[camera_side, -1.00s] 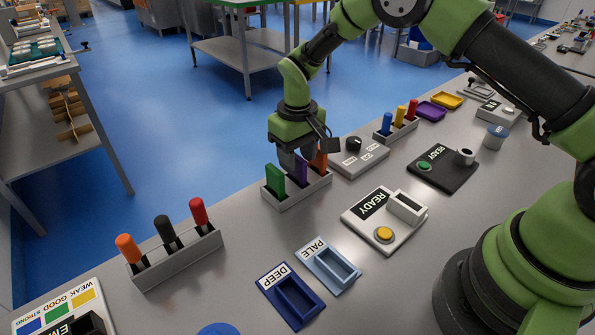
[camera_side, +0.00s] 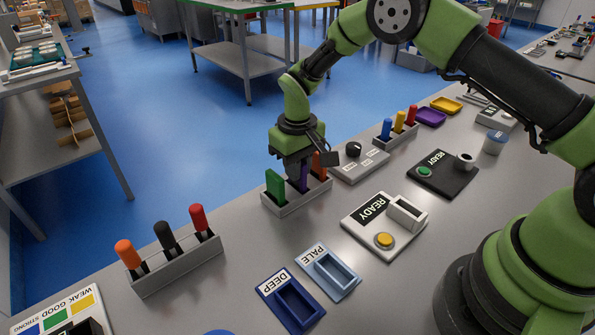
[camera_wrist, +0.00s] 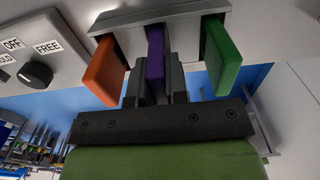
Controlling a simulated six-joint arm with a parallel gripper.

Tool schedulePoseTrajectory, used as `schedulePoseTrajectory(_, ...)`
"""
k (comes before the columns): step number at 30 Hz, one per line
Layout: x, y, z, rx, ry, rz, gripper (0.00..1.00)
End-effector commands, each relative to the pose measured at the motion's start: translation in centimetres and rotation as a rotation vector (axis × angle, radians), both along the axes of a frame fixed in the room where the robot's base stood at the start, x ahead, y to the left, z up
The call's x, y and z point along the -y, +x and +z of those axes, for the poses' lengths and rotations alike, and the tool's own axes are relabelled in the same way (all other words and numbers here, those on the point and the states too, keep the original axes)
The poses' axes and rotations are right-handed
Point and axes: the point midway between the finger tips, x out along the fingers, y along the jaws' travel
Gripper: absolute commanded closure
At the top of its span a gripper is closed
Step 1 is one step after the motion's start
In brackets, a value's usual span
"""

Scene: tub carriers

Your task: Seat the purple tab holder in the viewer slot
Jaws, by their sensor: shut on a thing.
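The purple tab holder (camera_side: 302,182) stands upright in the middle place of a grey rack (camera_side: 292,204), between a green holder (camera_side: 275,187) and an orange holder (camera_side: 320,164). My gripper (camera_side: 298,168) points down over the rack, shut on the purple holder. The wrist view shows the purple holder (camera_wrist: 155,50) between my two fingers (camera_wrist: 156,85), its far end in the rack. A white device (camera_side: 364,222) marked READY has a yellow button and a raised white block with a slot-like opening (camera_side: 408,210), probably the viewer slot. The opening looks empty.
The green (camera_wrist: 220,55) and orange (camera_wrist: 104,72) holders stand close on either side of my fingers. A grey knob box (camera_side: 360,163) is beside the rack. A black READY device (camera_side: 442,175) and PALE (camera_side: 330,272) and DEEP (camera_side: 290,300) trays flank the white device.

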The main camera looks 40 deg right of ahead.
Motion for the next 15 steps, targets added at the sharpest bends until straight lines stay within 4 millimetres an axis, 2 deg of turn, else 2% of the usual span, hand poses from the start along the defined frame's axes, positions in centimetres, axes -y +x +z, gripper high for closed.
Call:
schedulePoseTrajectory(9, 0.0, 0.1, 6.3, 0.006, 0.000, 0.001, 1.00)
schedulePoseTrajectory(15, 0.2, -0.3, 9.2, 0.002, 0.000, 0.001, 1.00)
